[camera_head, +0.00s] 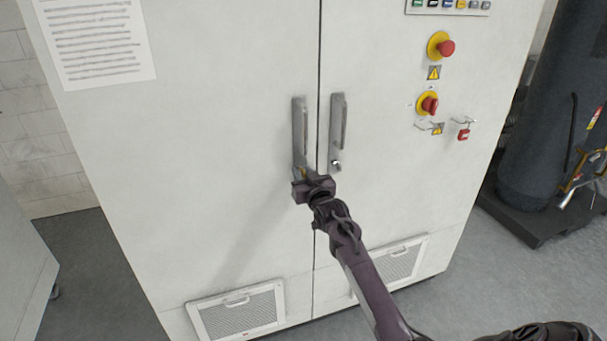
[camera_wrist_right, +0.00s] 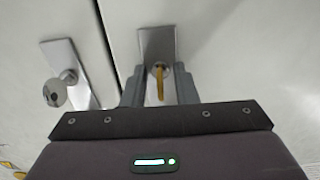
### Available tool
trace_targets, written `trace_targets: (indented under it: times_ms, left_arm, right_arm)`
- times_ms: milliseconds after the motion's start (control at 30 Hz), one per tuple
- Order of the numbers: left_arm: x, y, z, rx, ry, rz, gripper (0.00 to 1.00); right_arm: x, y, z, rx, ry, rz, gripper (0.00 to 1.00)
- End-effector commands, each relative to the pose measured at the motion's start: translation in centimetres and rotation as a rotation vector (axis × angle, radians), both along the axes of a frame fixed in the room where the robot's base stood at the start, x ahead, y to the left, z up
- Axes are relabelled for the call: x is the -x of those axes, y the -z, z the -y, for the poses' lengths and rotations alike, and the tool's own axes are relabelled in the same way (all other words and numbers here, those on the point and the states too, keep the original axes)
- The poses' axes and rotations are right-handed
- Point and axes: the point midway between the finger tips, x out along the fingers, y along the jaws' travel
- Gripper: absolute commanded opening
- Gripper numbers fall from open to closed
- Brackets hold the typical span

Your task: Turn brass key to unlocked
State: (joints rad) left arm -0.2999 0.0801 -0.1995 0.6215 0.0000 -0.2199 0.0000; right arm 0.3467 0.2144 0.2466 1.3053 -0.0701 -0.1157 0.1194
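The brass key (camera_wrist_right: 160,84) stands in the lock at the end of a grey handle plate, in the right wrist view; it looks thin and edge-on. My right gripper (camera_wrist_right: 159,90) is open, with one finger on each side of the key and a visible gap to both. In the head view my right gripper (camera_head: 303,176) is at the lower end of the left door handle (camera_head: 300,125) and mostly hides the key. My left gripper is not in view.
The right door handle (camera_head: 338,121) has a silver lock (camera_head: 336,164) close to my gripper, also seen in the wrist view (camera_wrist_right: 55,93). Red knobs (camera_head: 446,47) and a red padlock (camera_head: 463,134) are farther right. Vent grilles (camera_head: 238,312) sit low on the doors.

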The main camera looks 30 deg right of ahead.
Motion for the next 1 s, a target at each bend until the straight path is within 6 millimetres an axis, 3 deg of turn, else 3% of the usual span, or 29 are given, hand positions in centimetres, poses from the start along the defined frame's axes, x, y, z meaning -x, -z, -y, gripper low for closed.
trace_targets:
  times_ms: [133, 333, 733, 1000]
  left_arm:
    - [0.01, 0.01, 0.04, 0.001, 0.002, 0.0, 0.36]
    - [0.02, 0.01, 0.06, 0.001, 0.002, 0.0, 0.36]
    - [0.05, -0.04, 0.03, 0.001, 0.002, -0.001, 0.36]
    - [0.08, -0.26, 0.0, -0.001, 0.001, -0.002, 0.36]
  right_arm:
    - [0.02, 0.04, -0.01, 0.0, 0.0, -0.001, 0.25]
    - [0.02, 0.05, -0.03, 0.0, 0.0, -0.001, 0.0]
    - [0.03, 0.07, -0.06, -0.028, 0.0, 0.005, 0.0]
    - [0.01, 0.06, -0.1, -0.168, -0.001, 0.038, 0.0]
